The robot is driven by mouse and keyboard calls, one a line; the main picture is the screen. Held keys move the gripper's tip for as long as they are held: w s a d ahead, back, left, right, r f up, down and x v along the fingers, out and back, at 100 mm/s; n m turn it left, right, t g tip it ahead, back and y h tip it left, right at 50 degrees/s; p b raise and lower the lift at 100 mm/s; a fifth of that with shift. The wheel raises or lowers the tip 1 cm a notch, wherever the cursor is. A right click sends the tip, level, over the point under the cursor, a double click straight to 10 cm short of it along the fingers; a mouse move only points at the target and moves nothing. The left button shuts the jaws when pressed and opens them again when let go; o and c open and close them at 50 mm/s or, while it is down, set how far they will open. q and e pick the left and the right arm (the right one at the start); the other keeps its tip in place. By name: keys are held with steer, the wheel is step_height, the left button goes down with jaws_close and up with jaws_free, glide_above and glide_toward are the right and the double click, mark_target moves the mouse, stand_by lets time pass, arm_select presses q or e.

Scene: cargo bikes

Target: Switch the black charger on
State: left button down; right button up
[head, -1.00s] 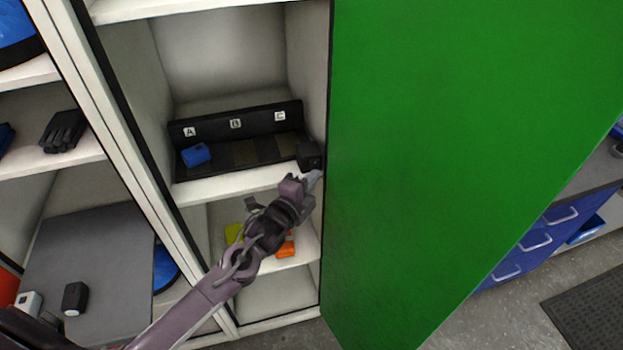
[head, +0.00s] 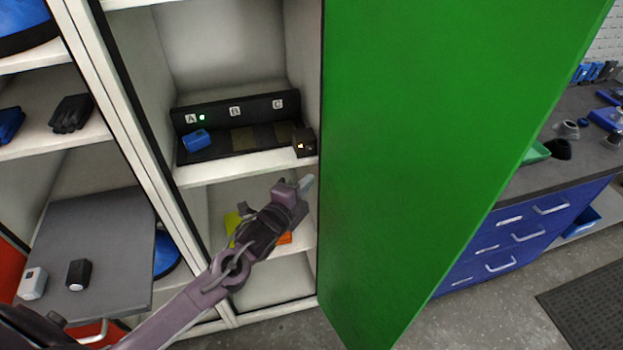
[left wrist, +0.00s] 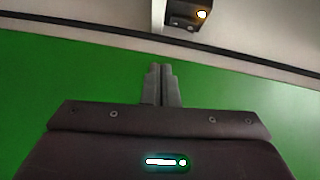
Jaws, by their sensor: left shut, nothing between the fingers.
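The black charger (head: 240,107) stands on a shelf in the open cabinet, with slots marked A, B and C. A green light shows beside the A. A blue battery (head: 196,140) sits in slot A; slots B and C look empty. My left gripper (head: 306,183) is shut and empty, below and in front of the switch box, apart from it. My right gripper is not in view.
The open green door (head: 430,130) stands close to the right of my left gripper. A lower shelf holds yellow and orange items (head: 285,238), partly hidden by my arm. A grey board (head: 95,245) with two small blocks is at the left.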

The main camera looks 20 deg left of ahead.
arm_select(q)
steer(key=b+v, duration=0.1)
steer(key=v, duration=0.6)
steer(key=shift+a+f, duration=0.2)
steer(key=shift+f, duration=0.55)
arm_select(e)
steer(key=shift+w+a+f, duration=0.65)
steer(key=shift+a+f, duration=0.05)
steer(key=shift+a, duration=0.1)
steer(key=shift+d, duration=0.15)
